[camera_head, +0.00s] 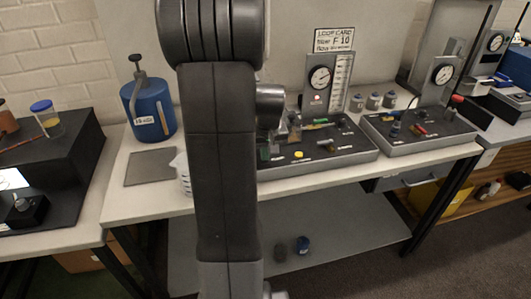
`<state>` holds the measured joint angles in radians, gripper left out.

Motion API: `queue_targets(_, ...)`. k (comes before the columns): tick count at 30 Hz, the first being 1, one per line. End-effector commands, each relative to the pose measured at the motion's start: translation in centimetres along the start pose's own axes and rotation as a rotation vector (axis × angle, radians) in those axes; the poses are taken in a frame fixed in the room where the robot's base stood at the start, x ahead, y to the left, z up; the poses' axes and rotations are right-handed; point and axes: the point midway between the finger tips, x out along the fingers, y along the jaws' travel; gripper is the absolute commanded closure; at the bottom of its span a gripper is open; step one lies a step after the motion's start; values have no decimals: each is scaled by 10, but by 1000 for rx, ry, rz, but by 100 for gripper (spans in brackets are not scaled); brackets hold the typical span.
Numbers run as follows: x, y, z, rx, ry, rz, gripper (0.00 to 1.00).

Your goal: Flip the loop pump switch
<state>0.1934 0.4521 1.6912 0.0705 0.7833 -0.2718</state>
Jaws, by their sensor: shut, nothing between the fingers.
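A grey control panel (340,151) lies on the table right of my arm, with a round gauge on an upright plate and small coloured controls on its top. A yellow button (299,155) and a green part (321,122) show on it. Which control is the loop pump switch cannot be read. My wrist shows from behind my arm, over the panel's left part. My gripper (293,132) appears just below it, small and partly hidden, shut and empty. Whether it touches the panel cannot be told. My arm hides the panel's left end.
A second gauge panel (418,135) stands to the right. Several small jars (373,101) stand between the panels.

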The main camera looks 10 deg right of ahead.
Motion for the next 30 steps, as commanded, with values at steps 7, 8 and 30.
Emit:
queue_targets(7, 2, 0, 1, 0, 0, 0, 100)
queue_targets(8, 2, 0, 1, 0, 0, 0, 100)
queue_targets(30, 8, 0, 4, -1, 92, -1, 100)
